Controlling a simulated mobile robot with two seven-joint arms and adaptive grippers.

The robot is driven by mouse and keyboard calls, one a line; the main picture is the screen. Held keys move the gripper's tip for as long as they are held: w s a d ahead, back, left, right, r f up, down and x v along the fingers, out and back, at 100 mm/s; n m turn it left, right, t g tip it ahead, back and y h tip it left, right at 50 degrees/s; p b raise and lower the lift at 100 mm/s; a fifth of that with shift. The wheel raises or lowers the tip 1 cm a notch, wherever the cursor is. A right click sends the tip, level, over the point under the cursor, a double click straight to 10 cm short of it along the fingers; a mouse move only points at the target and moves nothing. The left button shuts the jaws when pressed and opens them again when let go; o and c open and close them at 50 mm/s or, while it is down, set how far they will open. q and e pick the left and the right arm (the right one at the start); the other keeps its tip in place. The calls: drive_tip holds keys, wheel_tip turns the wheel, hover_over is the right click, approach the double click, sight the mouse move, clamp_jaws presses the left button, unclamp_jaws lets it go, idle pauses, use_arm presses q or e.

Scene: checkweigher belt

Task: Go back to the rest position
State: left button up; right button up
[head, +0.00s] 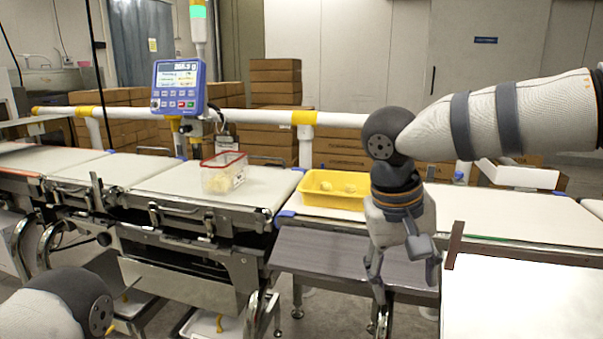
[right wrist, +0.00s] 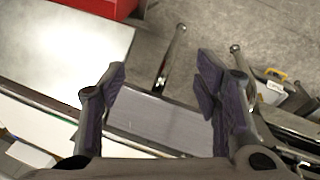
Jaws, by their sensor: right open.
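My right gripper (head: 404,272) hangs downward in front of the belt line, over the front edge of the grey shelf. In the right wrist view its two fingers (right wrist: 160,80) are spread wide with nothing between them. Only a rounded link of my left arm shows at the lower left of the head view; the left gripper is out of frame. A clear container with a red rim (head: 223,174) stands on the weighing belt with pale yellow contents. A yellow tray (head: 318,198) with a few pale pieces sits to its right, partly behind my right arm.
A blue weighing display (head: 179,88) stands behind the belt. The grey shelf (head: 330,256) below the yellow tray is bare. A white table (head: 530,300) with a brown upright edge is close right of my right gripper. Stacked brown boxes (head: 275,82) line the back.

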drive_tip(key=w+d+f+m+t+h, duration=0.1)
drive_tip(key=w+d+f+h, duration=0.15)
drive_tip(key=f, duration=0.35)
drive_tip(key=w+d+f+h, duration=0.1)
drive_tip(key=d+f, duration=0.2)
drive_tip(key=f, duration=0.3)
drive_tip(key=s+d+f+t, duration=0.1)
drive_tip(key=s+f+t, duration=0.15)
drive_tip(key=f, duration=0.35)
drive_tip(key=s+d+f+t, duration=0.1)
drive_tip(key=s+f, duration=0.3)
drive_tip(key=f, duration=0.3)
drive_tip(key=s+f+n+g+y, duration=0.1)
drive_tip(key=s+f+y, duration=0.1)
drive_tip(key=s+f, duration=0.3)
drive_tip(key=s+f+n+g+y, duration=0.1)
drive_tip(key=s+f+y, duration=0.15)
drive_tip(key=s, duration=0.55)
drive_tip(key=s+m+g+y, duration=0.1)
drive_tip(key=s+g, duration=0.5)
drive_tip(key=s, duration=1.5)
drive_tip(key=shift+s+a+f+y, duration=0.15)
drive_tip(key=shift+a+f+y, duration=0.05)
drive_tip(key=shift+f+y, duration=0.15)
